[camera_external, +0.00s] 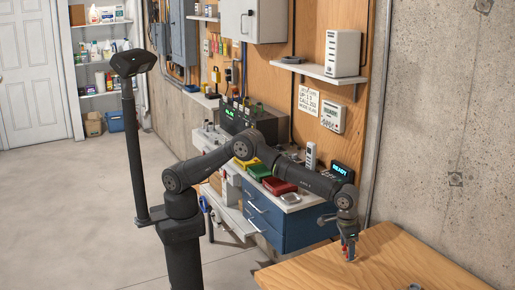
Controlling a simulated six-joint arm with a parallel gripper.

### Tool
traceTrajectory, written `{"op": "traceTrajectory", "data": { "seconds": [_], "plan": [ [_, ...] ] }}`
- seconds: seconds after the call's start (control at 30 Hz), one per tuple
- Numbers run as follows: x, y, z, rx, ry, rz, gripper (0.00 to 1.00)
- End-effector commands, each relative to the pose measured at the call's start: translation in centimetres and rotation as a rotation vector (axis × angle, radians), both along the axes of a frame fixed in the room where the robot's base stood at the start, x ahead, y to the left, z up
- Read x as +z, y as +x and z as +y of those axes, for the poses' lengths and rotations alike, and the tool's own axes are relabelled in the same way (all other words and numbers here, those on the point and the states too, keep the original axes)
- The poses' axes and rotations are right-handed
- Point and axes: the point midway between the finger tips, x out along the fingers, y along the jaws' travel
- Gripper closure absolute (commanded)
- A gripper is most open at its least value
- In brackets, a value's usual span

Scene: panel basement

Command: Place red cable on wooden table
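A small red bit (353,246) and a blue bit show at the fingers. I cannot tell whether the red bit is the cable or part of the gripper. No other red cable can be made out. The picture is too small to tell whether the fingers are open or shut.
A small dark round thing (415,287) is at the table's front edge. Left of the table stands a blue drawer cabinet (285,228), with yellow, green and red trays (280,186) on its top. A concrete wall rises behind the table. Most of the tabletop is clear.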

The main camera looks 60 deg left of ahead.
Motion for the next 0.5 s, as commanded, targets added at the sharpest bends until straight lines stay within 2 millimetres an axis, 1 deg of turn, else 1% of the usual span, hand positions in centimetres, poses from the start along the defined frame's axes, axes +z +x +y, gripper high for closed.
{"op": "traceTrajectory", "data": {
  "seconds": [0.17, 0.27, 0.37, 0.5],
  "plan": [
    [0.2, 0.0, 0.0, 0.000, -0.001, -0.001, 0.27],
    [1.1, -0.1, 0.0, 0.000, -0.002, -0.001, 0.27],
    [2.8, -0.2, 0.0, 0.000, -0.003, -0.002, 0.27],
    [5.9, -0.6, 0.2, 0.000, -0.004, -0.002, 0.27]
  ]
}}
